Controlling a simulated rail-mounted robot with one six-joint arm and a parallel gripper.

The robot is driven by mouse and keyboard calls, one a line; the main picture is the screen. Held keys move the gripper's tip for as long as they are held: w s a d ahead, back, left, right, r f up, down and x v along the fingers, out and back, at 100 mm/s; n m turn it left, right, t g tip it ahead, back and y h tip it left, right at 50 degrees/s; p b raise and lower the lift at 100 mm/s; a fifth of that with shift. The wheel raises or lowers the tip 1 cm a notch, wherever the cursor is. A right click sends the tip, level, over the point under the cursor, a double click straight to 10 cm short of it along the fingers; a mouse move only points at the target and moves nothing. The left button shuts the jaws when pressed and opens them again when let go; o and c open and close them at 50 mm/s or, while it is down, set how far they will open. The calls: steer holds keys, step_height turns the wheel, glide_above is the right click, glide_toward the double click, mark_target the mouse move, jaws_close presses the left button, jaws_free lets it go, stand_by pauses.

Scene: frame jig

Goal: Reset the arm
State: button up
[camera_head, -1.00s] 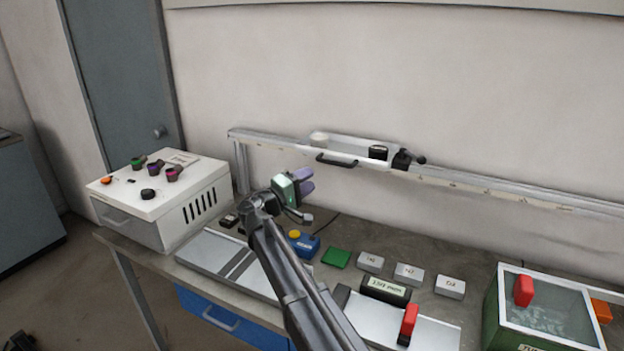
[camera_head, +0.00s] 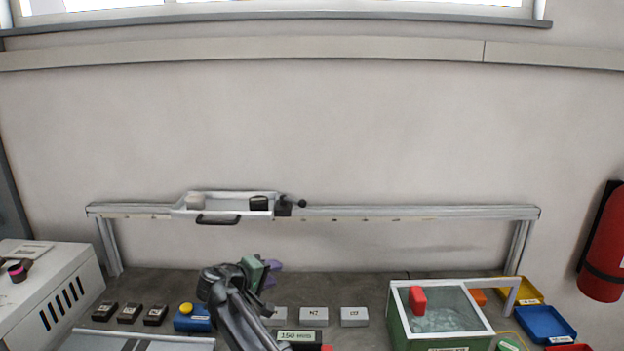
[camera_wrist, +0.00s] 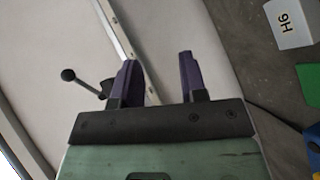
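My gripper (camera_head: 274,275) is at the lower middle of the head view, above the back of the bench. It has a green body and purple fingers. In the wrist view my gripper (camera_wrist: 160,78) shows its two purple fingers spread apart with nothing between them, so it is open and empty. The wall and a rail lie behind the fingers in that view.
A rail (camera_head: 400,212) along the wall carries a white tray (camera_head: 230,212) with a handle. A green glass-topped box (camera_head: 440,315) stands at right, a white control box (camera_head: 45,300) at left. Small labelled blocks (camera_head: 354,316) lie on the bench. A fire extinguisher (camera_head: 604,245) hangs at far right.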

steer(key=s+d+f+m+g+y, duration=0.2)
steer(key=s+d+f+g, duration=0.1)
steer(key=s+d, duration=0.3)
steer(key=s+d+f+m+g+y, duration=0.2)
steer(key=s+d+f+g, duration=0.1)
steer(key=d, duration=0.8)
steer(key=s+d+f+m+g+y, duration=0.1)
steer(key=s+d+f+m+g, duration=0.1)
steer(key=s+d, duration=0.6)
steer(key=shift+s+d+f+g+y, duration=0.15)
steer(key=shift+d+f+g+y, duration=0.1)
steer(key=shift+f, duration=0.35)
steer(key=shift+s+d+f+g+y, duration=0.15)
steer(key=shift+f+g, duration=0.1)
steer(key=shift+f, duration=0.3)
steer(key=s+d+f+m+g+y, duration=0.1)
steer(key=s+y, duration=0.2)
steer(key=s, duration=0.4)
steer(key=shift+d+m+y, duration=0.4)
